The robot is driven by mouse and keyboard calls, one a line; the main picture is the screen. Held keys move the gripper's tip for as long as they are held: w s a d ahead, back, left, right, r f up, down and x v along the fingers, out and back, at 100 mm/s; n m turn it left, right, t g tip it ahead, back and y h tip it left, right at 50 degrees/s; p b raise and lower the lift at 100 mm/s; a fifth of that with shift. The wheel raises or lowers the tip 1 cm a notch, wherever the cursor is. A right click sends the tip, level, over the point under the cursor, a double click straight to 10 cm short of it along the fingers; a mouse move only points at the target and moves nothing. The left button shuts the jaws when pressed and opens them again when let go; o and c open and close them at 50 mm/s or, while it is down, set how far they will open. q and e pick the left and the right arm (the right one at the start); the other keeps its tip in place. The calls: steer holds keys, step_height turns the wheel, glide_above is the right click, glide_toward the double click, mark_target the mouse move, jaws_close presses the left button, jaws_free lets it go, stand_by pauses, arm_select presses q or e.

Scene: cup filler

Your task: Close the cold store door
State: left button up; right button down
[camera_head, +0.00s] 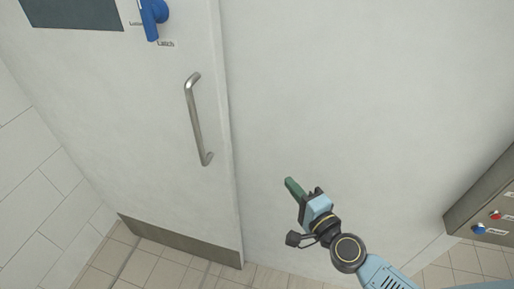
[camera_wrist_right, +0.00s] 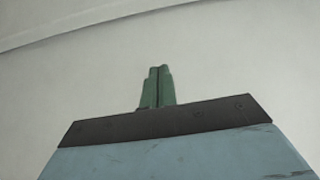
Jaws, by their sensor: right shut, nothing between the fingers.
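The white cold store door (camera_head: 160,140) stands at the left in the head view, with a steel bar handle (camera_head: 194,120) near its right edge. A blue latch lever (camera_head: 152,18), labelled "Latch", is above the handle. The door's right edge shows as a narrow strip beside the white wall; I cannot tell whether the door is fully closed. My right gripper (camera_head: 291,186) is right of the door and lower than the handle, apart from it, in front of the plain wall. Its green fingers, also in the right wrist view (camera_wrist_right: 157,88), are together and empty. My left gripper is out of view.
A plain white wall (camera_head: 350,80) fills the middle and right. A grey box with red and blue controls (camera_head: 479,229) juts out at the lower right. A tiled wall (camera_head: 40,190) is at the far left. The tiled floor (camera_head: 165,268) looks clear.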

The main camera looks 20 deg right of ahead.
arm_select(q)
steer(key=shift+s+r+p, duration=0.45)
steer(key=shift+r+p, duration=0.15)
arm_select(e)
steer(key=w+a+r, duration=0.1)
steer(key=w+a, duration=0.4)
steer(key=w, duration=0.7)
steer(key=shift+a+r, duration=0.2)
